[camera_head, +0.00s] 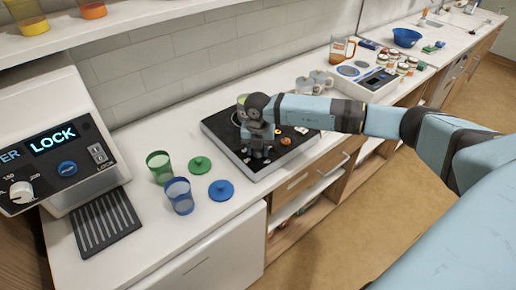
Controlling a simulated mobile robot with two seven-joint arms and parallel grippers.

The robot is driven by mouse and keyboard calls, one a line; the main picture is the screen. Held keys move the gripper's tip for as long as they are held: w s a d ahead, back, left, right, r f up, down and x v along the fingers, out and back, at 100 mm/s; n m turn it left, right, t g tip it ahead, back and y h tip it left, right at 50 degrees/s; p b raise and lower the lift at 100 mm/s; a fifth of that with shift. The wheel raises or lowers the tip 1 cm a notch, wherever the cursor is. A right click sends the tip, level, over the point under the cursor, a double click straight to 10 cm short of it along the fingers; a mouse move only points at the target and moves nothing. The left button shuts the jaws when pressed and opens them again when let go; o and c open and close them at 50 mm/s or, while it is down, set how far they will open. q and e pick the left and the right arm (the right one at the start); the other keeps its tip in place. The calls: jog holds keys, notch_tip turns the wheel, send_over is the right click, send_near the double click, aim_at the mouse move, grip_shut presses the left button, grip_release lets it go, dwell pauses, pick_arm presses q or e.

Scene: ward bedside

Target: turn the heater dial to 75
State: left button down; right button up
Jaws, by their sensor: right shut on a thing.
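My right arm comes in from the right. Its gripper (258,154) points down over the black-topped heater panel (224,122), at its front middle. The gripper is shut on what appears to be the heater dial, which the fingers hide. No pointer or dial reading can be made out there. Small orange and white parts (286,141) show on the panel just right of the gripper. My left gripper is not in view.
At left a white machine shows LOCK (53,139) and has a white dial (21,192). A green cup (159,168), a blue cup (180,197) and two lids (221,190) stand left of the panel. Mugs (318,81) are behind my arm.

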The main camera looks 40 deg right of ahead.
jog(key=o, duration=0.9)
notch_tip(320, 180, up, 14)
jog(key=shift+f+b, duration=0.1)
jog(key=shift+b, duration=0.85)
jog(key=shift+a, duration=0.1)
